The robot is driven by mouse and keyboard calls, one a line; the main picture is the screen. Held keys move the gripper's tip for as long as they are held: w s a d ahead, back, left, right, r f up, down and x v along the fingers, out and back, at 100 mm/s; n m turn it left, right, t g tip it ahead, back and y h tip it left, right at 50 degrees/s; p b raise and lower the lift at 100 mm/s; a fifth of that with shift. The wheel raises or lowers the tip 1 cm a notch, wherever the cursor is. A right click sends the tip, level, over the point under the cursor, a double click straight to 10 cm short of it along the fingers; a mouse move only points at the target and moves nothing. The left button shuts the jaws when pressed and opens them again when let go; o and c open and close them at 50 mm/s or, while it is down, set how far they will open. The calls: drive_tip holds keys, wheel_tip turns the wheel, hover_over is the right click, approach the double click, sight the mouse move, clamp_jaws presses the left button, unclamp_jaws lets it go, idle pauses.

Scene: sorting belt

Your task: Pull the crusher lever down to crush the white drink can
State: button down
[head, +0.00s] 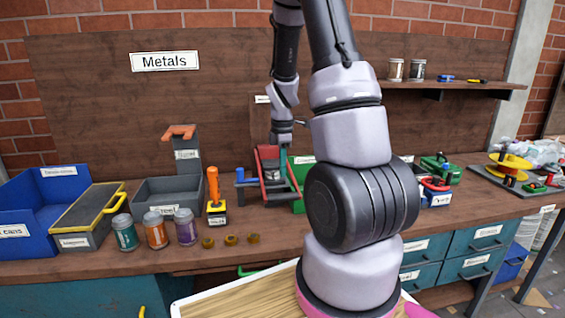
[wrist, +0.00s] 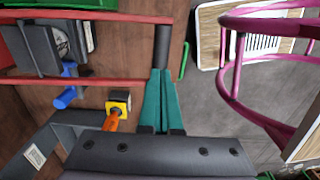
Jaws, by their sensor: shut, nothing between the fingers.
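The crusher stands at the middle of the bench. Its red lever (head: 294,178) has two red side arms, which also show in the wrist view (wrist: 100,82), joined by a dark crossbar (wrist: 162,45). My gripper (wrist: 160,73) is shut and empty, its teal fingers together. The fingertips are right at the crossbar's near end; I cannot tell whether they touch. A pale, can-like round end (wrist: 60,40) shows between the crusher's dark plates. It may be the white drink can, mostly hidden. In the head view my arm hides part of the crusher's right side.
An orange-handled tool on a yellow-black block (head: 216,206) stands left of the crusher. Three cans, teal (head: 125,232), orange (head: 155,229) and purple (head: 185,226), stand near the bench's front edge. A blue bin (head: 25,205) and a grey bin (head: 165,198) are further left.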

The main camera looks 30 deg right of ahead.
drive_tip(key=shift+s+f, duration=0.15)
drive_tip(key=shift+f, duration=1.85)
drive_tip(key=shift+w+f, duration=0.15)
drive_tip(key=shift+f, duration=0.85)
drive_tip(key=shift+w+f, duration=0.15)
drive_tip(key=shift+f, duration=0.8)
drive_tip(key=shift+r, duration=3.6)
